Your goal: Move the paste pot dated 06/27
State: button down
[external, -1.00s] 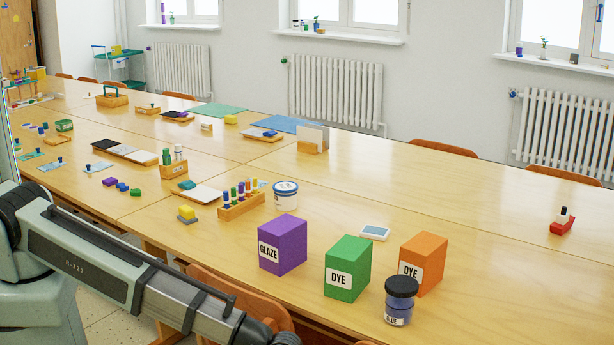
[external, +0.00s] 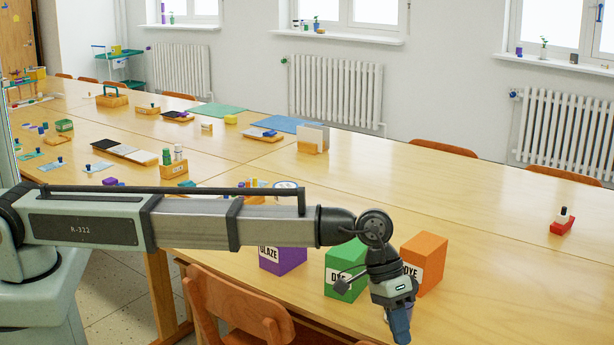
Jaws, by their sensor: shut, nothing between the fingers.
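Two pots that could be paste pots are on the table, and I cannot read a date on either. One is a white tub with a blue band (external: 287,184); only its top shows above my arm. The other, a dark-lidded blue jar (external: 387,314) at the front edge, is almost wholly hidden behind my gripper. My gripper (external: 401,336) points down with its fingers together and empty, in front of that jar in the picture. I cannot tell whether it touches the jar.
A purple GLAZE box (external: 283,262), a green DYE box (external: 347,262) and an orange DYE box (external: 428,262) stand near the front edge. A red stamp-like item (external: 562,222) sits far right. The table's right middle is clear. A chair (external: 235,310) stands in front.

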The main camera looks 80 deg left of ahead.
jog(key=w+a+r+n+t, duration=0.1)
jog(key=w+a+r+n, duration=0.1)
jog(key=w+a, duration=0.3)
jog(key=w+a+r+n, duration=0.2)
jog(key=a+r, duration=0.1)
jog(key=a, duration=0.5)
jog(key=w+a+n, duration=0.2)
jog(key=a+n, duration=0.3)
jog(key=a, duration=1.5)
jog(key=s+a+n, duration=0.4)
jog(key=s+a, duration=0.3)
jog(key=a, duration=1)
jog(key=s+a+n+t, duration=0.1)
jog(key=s+a+n, duration=0.3)
jog(key=a, duration=1.3)
jog(key=s+a+n+t+h, duration=0.1)
jog(key=s+a+n, duration=0.3)
jog(key=s+a, duration=0.7)
jog(key=shift+a+f+n, duration=0.15)
jog(key=shift+a+n, duration=0.15)
jog(key=shift+a, duration=2.7)
jog(key=s+a+n+t, duration=0.1)
jog(key=s+a+n, duration=0.2)
jog(key=s+a, duration=0.75)
jog(key=x, duration=0.9)
jog(key=shift+d, duration=0.55)
jog(key=shift+w+d+f, duration=0.25)
jog(key=shift+w+d, duration=0.8)
jog(key=shift+w, duration=0.05)
jog(key=shift+w+d, duration=0.5)
